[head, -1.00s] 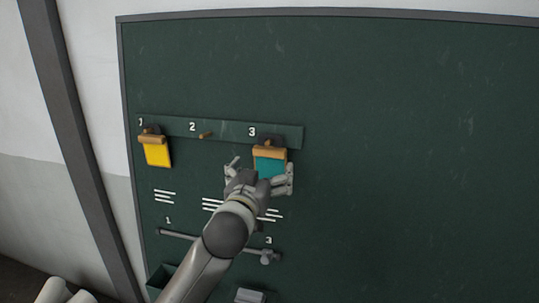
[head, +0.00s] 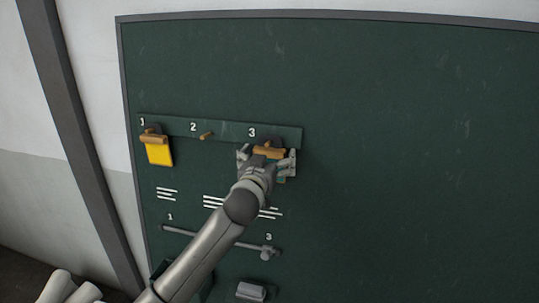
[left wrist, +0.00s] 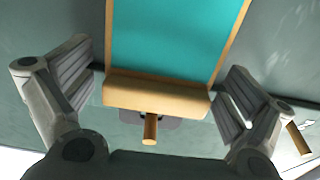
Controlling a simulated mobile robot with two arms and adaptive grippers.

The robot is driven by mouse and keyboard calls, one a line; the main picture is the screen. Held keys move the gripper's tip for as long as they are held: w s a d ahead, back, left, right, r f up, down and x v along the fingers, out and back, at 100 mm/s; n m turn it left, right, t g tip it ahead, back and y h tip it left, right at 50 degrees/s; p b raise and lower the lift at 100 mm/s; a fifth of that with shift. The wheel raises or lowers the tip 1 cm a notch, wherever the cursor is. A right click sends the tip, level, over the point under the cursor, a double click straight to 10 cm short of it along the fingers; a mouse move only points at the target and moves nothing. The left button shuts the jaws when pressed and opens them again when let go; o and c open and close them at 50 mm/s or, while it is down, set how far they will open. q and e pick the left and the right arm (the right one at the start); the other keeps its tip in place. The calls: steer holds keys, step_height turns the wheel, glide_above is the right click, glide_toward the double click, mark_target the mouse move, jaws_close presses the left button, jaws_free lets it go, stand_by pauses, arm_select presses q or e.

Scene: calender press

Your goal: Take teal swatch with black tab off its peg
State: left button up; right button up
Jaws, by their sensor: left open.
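The teal swatch (left wrist: 175,40) hangs at peg 3 on the green board, its wooden bar (head: 268,152) at the top. In the head view my gripper hides most of its teal face. In the left wrist view the picture is turned over, and a dark tab (left wrist: 170,122) shows behind the wooden peg (left wrist: 150,129). My left gripper (head: 267,156) is open in front of the swatch, with one finger on each side of the bar. Gaps show between the fingers and the bar in the left wrist view. My right gripper is not in view.
A yellow swatch (head: 159,153) hangs at peg 1. Peg 2 (head: 206,136) is bare. Below are white printed lines, a rod (head: 210,240) with a knob and a grey block (head: 251,291). The board's right side is clear.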

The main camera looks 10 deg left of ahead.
arm_select(q)
steer(key=shift+c, duration=0.3)
steer(key=c, duration=0.9)
steer(key=shift+c, duration=0.2)
steer(key=shift+r+b, duration=0.15)
steer(key=shift+b, duration=0.35)
steer(key=shift+s+r, duration=0.1)
steer(key=shift+s, duration=0.1)
steer(key=s+b, duration=0.4)
steer(key=s, duration=1.3)
steer(key=shift+s+a, duration=0.3)
steer(key=shift+r+p, duration=0.35)
steer(key=shift+r, duration=0.1)
steer(key=shift+s, duration=0.1)
